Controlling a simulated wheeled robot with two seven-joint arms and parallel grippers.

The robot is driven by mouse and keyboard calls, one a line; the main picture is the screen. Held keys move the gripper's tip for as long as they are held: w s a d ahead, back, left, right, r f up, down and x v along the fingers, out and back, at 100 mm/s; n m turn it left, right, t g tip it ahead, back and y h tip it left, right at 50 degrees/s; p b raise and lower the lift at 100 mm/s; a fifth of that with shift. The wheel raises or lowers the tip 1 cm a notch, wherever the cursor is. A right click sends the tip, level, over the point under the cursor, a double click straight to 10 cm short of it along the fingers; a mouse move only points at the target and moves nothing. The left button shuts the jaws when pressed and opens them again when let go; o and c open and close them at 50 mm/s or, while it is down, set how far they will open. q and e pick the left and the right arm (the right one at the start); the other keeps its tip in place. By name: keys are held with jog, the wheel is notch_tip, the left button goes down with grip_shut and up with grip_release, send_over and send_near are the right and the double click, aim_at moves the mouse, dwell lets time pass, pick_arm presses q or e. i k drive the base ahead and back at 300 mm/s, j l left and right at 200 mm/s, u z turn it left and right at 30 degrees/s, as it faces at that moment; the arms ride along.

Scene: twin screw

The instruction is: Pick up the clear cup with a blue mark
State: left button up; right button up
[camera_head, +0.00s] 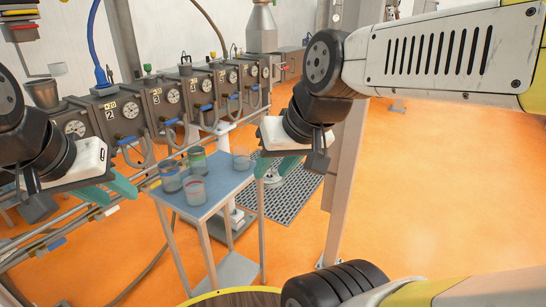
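Several clear cups stand upright on a small blue-grey table. One cup (170,178) is at the left, one with a reddish mark (195,191) at the front, one with a greenish mark (197,160) behind, and a greyish one (241,161) at the right. The left cup seems to have a bluish mark, but it is too small to be certain. My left gripper (116,193), with teal fingers apart, is left of the cups and empty. My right gripper (275,168), also with teal fingers apart, is right of the cups and empty.
The small table (215,194) has bare top around the cups. A row of numbered grey dispensers (160,100) with gauges and blue valves stands behind it. A grey post (345,190) rises at the right. The orange floor (440,190) is mostly clear.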

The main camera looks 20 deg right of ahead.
aim_at(241, 155)
jog(key=z, duration=0.35)
jog(key=i+u, duration=0.25)
jog(key=i, duration=0.2)
jog(key=i+l+u, duration=0.25)
jog(key=i, duration=0.2)
jog(key=j, duration=0.1)
